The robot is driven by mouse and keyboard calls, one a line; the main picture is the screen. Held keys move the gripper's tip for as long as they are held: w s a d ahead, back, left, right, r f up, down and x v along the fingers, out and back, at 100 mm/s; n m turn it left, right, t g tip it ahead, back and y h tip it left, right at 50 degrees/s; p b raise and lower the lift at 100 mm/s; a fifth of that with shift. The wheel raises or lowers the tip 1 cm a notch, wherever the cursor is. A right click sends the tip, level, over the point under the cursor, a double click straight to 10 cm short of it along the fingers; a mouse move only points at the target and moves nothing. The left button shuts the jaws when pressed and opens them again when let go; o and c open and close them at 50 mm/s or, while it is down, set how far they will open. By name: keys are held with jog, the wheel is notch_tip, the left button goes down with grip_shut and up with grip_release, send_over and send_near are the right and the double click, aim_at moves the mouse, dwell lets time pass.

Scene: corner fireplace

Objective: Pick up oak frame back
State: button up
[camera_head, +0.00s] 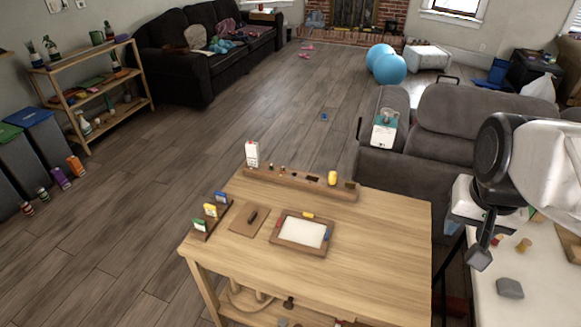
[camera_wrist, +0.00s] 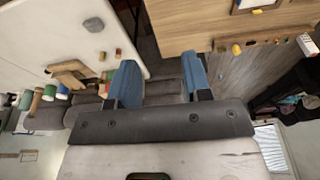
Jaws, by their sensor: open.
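A flat brown board (camera_head: 249,219) with a dark raised piece on it lies on the wooden table (camera_head: 380,270), left of a wooden frame (camera_head: 281,240) with a white panel. The board looks like the oak frame back, though I cannot be sure. The frame has small yellow and blue pieces at its edges. My gripper (camera_head: 479,258) is at the right, well away from the board, by the gap between the table and a white counter. In the wrist view my gripper (camera_wrist: 160,80) has its two blue fingers apart, with nothing between them. Part of the frame shows at that view's top edge.
A long wooden rail (camera_head: 290,185) with small items and a white carton (camera_head: 252,154) stand along the table's back. A small rack (camera_head: 213,219) holds coloured cards at the left. The white counter (camera_head: 530,305) at right carries a grey block (camera_head: 509,288). A grey sofa (camera_head: 460,125) stands behind.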

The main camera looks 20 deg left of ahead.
jog(key=w+a+f, duration=0.3)
jog(key=w+a, duration=0.7)
jog(key=w, duration=0.1)
send_near(252, 215)
jog(key=shift+w+d+f+g, duration=0.2)
jog(key=shift+w+f+g, duration=0.1)
jog(key=shift+f, duration=0.25)
jog(key=shift+s+a+f, duration=0.1)
jog(key=shift+a+f, duration=0.15)
jog(key=shift+a, duration=0.05)
jog(key=shift+f, duration=0.1)
jog(key=shift+f, duration=1.2)
jog(key=shift+w, duration=0.25)
jog(key=shift+w+d+f, duration=0.1)
jog(key=shift+w+f, duration=0.1)
jog(key=shift+f, duration=0.65)
jog(key=shift+w+a+f, duration=0.1)
jog(key=shift+w+f, duration=0.05)
jog(key=shift+f, duration=0.7)
jog(key=shift+w+d+f, duration=0.1)
jog(key=shift+w+f, duration=0.1)
jog(key=shift+f, duration=0.65)
